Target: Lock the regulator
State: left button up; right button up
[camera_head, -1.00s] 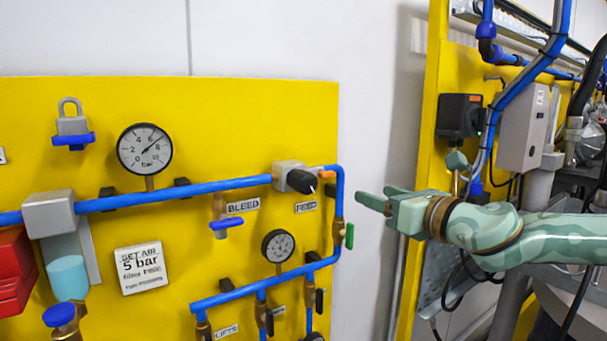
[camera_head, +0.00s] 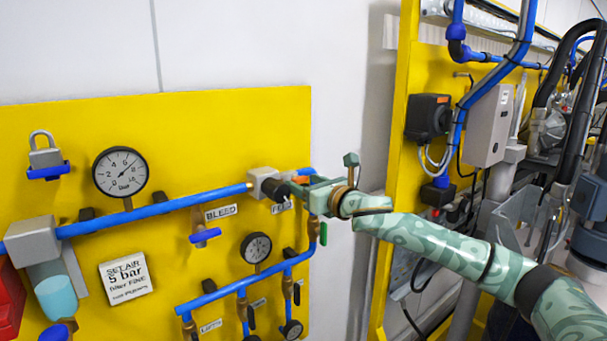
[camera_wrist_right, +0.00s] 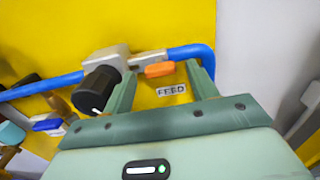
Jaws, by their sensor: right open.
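A black knob (camera_head: 276,189) sits on a light grey block (camera_head: 258,180) on the blue pipe, above the FEED label; it looks like the regulator. An orange tab (camera_head: 304,179) lies just right of it. My right gripper (camera_head: 300,190) is open in front of this spot. In the right wrist view the orange tab (camera_wrist_right: 159,70) and FEED label (camera_wrist_right: 171,89) show between the spread fingers (camera_wrist_right: 163,80). The black knob (camera_wrist_right: 96,90) is left of the left finger, outside the jaws. I cannot tell whether that finger touches it. My left gripper is out of view.
The yellow panel (camera_head: 190,130) also holds a large gauge (camera_head: 121,171), a smaller gauge (camera_head: 256,247), a blue-handled BLEED valve (camera_head: 205,235) and a grey padlock (camera_head: 45,155). A blue pipe bends down beside the gripper. White wall is free above the panel.

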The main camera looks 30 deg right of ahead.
jog(key=shift+w, duration=0.7)
jog(key=c, duration=1)
